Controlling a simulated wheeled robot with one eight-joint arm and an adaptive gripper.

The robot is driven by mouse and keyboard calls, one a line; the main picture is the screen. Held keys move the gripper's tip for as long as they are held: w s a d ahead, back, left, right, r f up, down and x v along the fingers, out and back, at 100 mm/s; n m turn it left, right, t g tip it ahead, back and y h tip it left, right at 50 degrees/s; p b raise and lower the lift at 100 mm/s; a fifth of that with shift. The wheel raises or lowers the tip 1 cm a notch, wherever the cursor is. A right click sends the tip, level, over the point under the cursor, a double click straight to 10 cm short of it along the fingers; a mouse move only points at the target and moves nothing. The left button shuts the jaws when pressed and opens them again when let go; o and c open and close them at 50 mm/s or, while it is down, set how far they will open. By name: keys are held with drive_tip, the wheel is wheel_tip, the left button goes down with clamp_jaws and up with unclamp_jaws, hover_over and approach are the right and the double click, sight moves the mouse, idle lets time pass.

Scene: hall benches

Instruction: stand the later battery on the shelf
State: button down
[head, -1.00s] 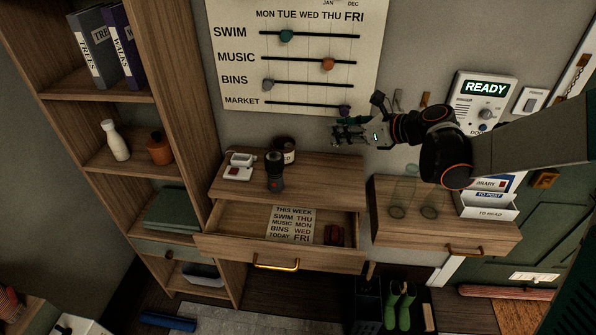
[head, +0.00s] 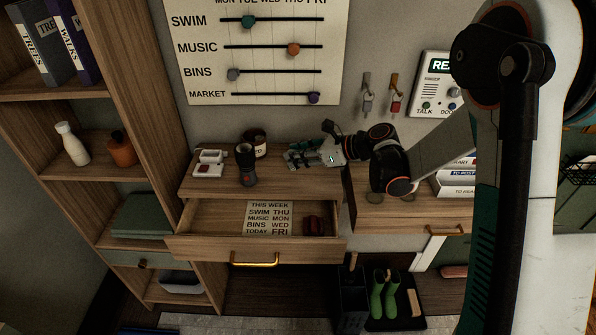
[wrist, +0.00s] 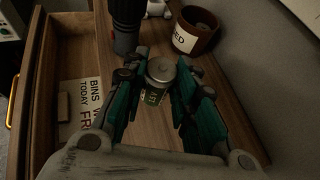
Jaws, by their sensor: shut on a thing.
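A small battery with a silver top and a green lettered body (wrist: 158,82) is in the wrist view, its terminal end toward the camera. My gripper (wrist: 160,72) is shut on it, a finger on each side. In the head view my gripper (head: 298,156) is over the right part of the wooden shelf top (head: 215,187); the battery is hard to make out there. I cannot tell whether its lower end touches the wood. A dark torch (head: 246,166) stands upright left of my gripper, also in the wrist view (wrist: 126,25).
A labelled brown pot (head: 256,143) and a white holder with red (head: 209,164) stand on the same top. Below, an open drawer (head: 225,250) holds a printed note (head: 269,218) and a dark red object (head: 314,225). A bookcase (head: 165,100) is at left.

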drive_tip(key=shift+f+b, duration=0.7)
drive_tip(key=shift+f, duration=1.55)
drive_tip(key=shift+f, duration=0.1)
drive_tip(key=c, duration=1.3)
unclamp_jaws()
